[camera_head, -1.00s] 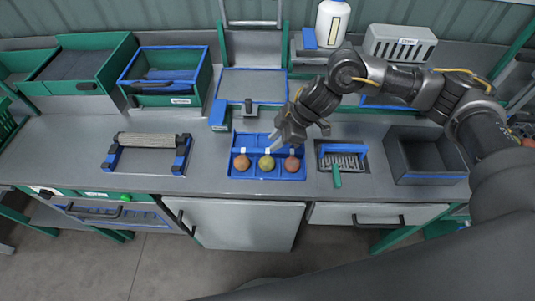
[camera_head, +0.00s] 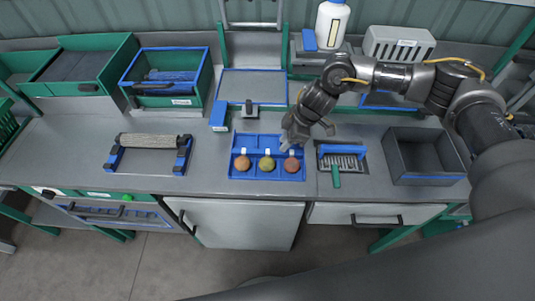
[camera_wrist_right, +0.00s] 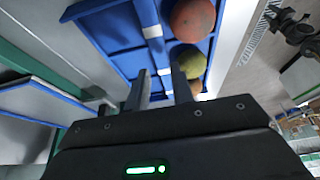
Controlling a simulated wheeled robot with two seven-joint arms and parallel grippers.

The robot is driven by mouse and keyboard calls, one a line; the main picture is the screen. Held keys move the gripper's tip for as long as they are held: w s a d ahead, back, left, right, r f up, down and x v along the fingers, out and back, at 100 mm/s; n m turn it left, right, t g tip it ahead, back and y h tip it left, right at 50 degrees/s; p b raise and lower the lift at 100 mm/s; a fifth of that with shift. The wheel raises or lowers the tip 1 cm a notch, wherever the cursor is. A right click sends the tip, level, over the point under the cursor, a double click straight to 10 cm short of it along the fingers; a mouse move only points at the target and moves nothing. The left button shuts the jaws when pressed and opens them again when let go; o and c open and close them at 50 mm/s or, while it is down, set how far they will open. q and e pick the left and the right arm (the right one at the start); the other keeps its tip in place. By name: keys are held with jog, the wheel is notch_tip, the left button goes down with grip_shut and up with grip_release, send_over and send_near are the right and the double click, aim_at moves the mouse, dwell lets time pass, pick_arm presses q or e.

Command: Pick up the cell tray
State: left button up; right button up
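The blue cell tray (camera_head: 232,172) lies on the grey bench, with three tomatoes in its front row of cells: an orange one (camera_head: 242,162), a yellow-green one (camera_head: 266,163) and a red one (camera_head: 291,164). The back cells look empty. My right gripper (camera_head: 286,146) is over the tray's right part, behind the red tomato. In the right wrist view its two fingers (camera_wrist_right: 160,78) are apart, with the blue tray (camera_wrist_right: 105,30) beyond them and nothing clearly held. I cannot tell whether the fingers touch the tray. My left gripper is not in view.
A blue-handled grater-like tool (camera_head: 343,152) sits right of the tray, and a dark open bin (camera_head: 428,178) farther right. A roller stand (camera_head: 148,152) is at the left. A scale with a blue-edged plate (camera_head: 252,86) stands behind. Bench between roller and tray is clear.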

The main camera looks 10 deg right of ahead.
aim_at(277, 152)
jog(key=shift+a+f+p, duration=0.15)
jog(key=shift+f+p, duration=0.1)
jog(key=shift+p, duration=0.05)
jog(key=p+x, duration=0.1)
jog(key=x, duration=0.2)
jog(key=shift+a+f, duration=0.2)
jog(key=shift+f, duration=0.05)
jog(key=shift+a+f, duration=0.1)
jog(key=shift+f, duration=0.35)
jog(key=shift+f+p, duration=0.25)
jog(key=shift+p, duration=0.05)
jog(key=shift+c, duration=0.3)
grip_shut()
